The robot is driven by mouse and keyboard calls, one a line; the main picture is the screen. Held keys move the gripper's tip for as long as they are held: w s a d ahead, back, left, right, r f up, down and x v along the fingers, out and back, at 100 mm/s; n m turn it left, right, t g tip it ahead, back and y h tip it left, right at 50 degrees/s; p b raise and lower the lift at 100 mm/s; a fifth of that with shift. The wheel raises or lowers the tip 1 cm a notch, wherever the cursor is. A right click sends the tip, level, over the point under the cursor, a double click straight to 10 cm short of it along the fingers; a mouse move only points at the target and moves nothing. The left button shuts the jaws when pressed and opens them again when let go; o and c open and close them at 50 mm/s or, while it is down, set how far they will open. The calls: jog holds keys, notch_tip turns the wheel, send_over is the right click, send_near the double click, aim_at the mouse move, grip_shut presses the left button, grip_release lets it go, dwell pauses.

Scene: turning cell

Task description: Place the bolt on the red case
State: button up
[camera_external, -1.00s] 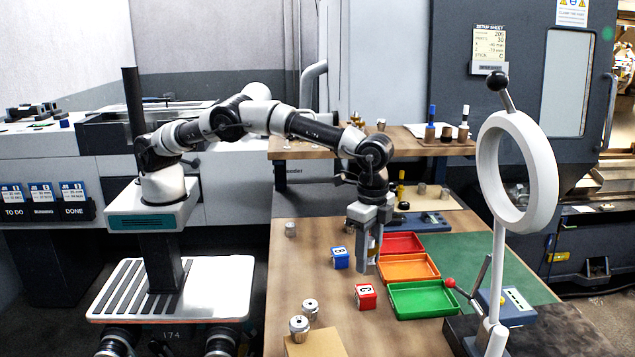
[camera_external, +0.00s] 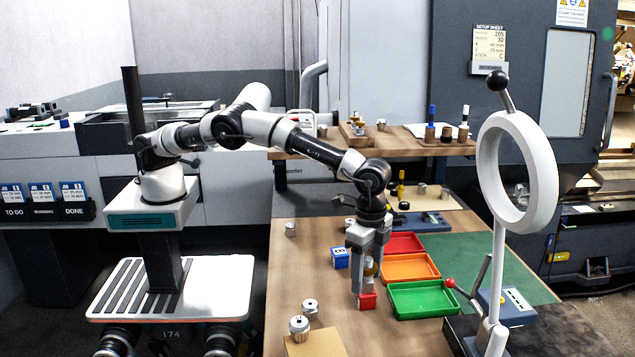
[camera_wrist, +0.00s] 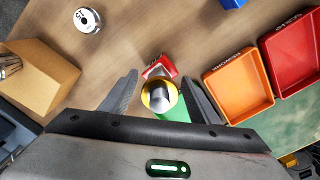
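The red case (camera_wrist: 160,68) stands on the wooden table below my gripper; in the external view its lower part (camera_external: 367,302) shows. The bolt (camera_wrist: 160,96), a metal cylinder with a yellow ring, is upright between my fingers, over the red case. It also shows in the external view (camera_external: 370,268). It appears to rest on the case, but the contact is partly hidden. My gripper (camera_wrist: 160,80) points down. Its fingers stand apart with a visible gap on both sides of the bolt, so it looks open around it.
A blue case (camera_external: 340,258) stands behind and left of my gripper. Green (camera_external: 422,300), orange (camera_external: 409,268) and red (camera_external: 402,243) trays lie to the right. A ring-shaped magnifier (camera_external: 481,190) stands at the right.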

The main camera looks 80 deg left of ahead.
jog(key=shift+r, duration=0.1)
notch_tip(320, 180, up, 12)
jog(key=shift+r, duration=0.1)
dwell(0.5)
